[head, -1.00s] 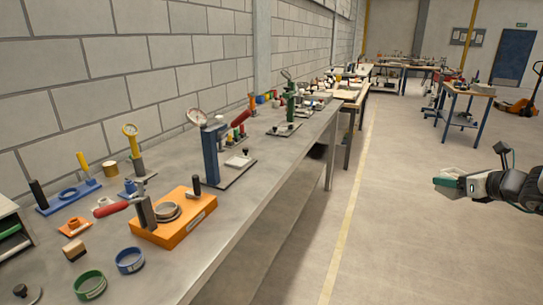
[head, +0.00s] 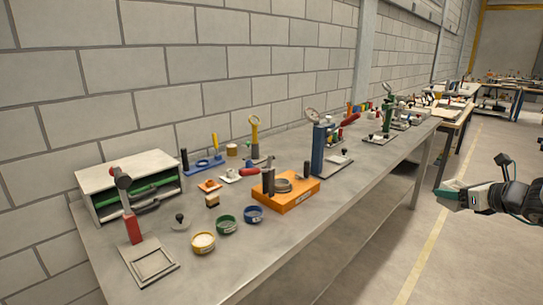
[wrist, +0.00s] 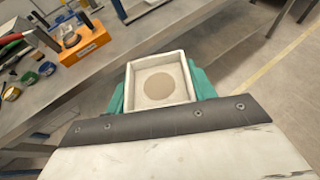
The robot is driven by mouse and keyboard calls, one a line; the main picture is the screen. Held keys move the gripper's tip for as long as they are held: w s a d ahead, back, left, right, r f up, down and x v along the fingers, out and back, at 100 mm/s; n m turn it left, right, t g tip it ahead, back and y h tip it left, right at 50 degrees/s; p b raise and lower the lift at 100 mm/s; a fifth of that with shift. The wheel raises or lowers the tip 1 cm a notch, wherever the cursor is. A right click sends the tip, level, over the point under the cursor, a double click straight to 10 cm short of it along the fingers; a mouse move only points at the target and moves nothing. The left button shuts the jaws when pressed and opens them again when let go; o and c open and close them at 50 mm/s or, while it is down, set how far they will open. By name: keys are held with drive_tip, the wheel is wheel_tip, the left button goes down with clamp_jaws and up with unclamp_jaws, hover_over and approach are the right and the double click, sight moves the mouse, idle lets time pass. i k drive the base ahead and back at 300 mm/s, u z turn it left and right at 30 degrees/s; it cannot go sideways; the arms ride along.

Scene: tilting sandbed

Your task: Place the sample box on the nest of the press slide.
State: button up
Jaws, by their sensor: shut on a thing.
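The sample box (wrist: 160,82) is an open, pale square box with a round patch of brown sand inside. It sits between the teal fingers of my gripper (wrist: 160,88), which is shut on it. In the head view my gripper (head: 448,194) is at the right, out over the floor, beyond the bench's front edge. The box is hard to make out there. A blue press (head: 318,150) with a round gauge stands on the bench, with a pale flat part (head: 338,160) on its base. I cannot tell surely whether that part is the slide's nest.
An orange block fixture (head: 300,199) stands left of the blue press. A green press (head: 387,115) stands farther right. Yellow, green and blue rings (head: 203,243), a flat square frame (head: 152,263) and a cabinet (head: 135,177) are at the left. The floor beside the bench (head: 345,220) is clear.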

sight(337, 158)
drive_tip(key=u, duration=1.65)
drive_tip(key=i, duration=1)
drive_tip(key=z, duration=0.05)
